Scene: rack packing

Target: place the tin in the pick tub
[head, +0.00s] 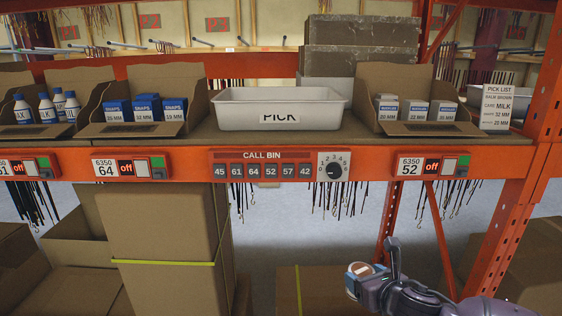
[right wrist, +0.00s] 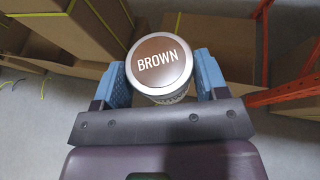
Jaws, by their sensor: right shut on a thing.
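The tin (right wrist: 161,62) has a brown lid that reads BROWN and a silver rim. My right gripper (right wrist: 162,85) is shut on it, with a blue finger pad on each side. In the head view the tin (head: 362,270) shows at the end of my right gripper (head: 368,276), low at the lower right, below the shelf. The pick tub (head: 281,118), a white tub labelled PICK, stands on the shelf at the centre, above and left of the gripper. Its inside is mostly hidden by its front wall. My left gripper is not in view.
Open cartons of white bottles (head: 50,106), blue SNAPS boxes (head: 146,108) and small white boxes (head: 415,110) flank the tub. A pick list card (head: 497,107) stands at right. The orange shelf beam (head: 190,172) and upright (head: 507,225) border the gripper. Cardboard boxes (head: 160,225) stand below.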

